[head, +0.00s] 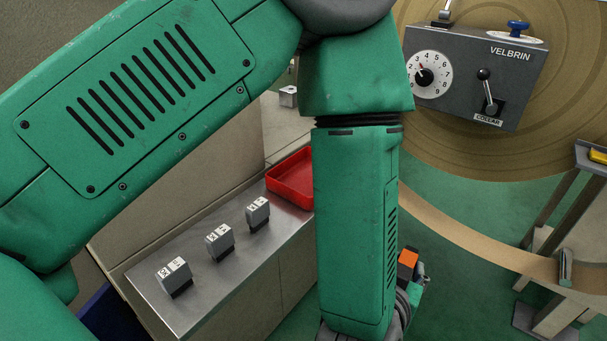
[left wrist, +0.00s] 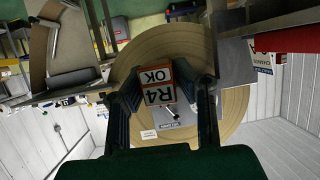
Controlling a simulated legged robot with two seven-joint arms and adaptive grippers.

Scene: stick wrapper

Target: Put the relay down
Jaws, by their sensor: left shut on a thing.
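The relay (left wrist: 155,82) is a small block with a white label reading "R4 OK" and an orange edge. It sits between the two dark fingers of my left gripper (left wrist: 165,98), which is shut on it. In the head view its orange face (head: 407,261) shows just right of my green forearm, above the floor. My left gripper (head: 416,280) is mostly hidden behind that forearm there. My right gripper is in neither view.
A steel-topped bench (head: 225,271) holds three grey blocks (head: 219,242) in a row and a red tray (head: 294,178) at its far end. A large tan disc (head: 450,155) with a grey "VELBRIN" control box (head: 470,75) stands at right. A tan strip (head: 470,238) runs to a stand (head: 570,240).

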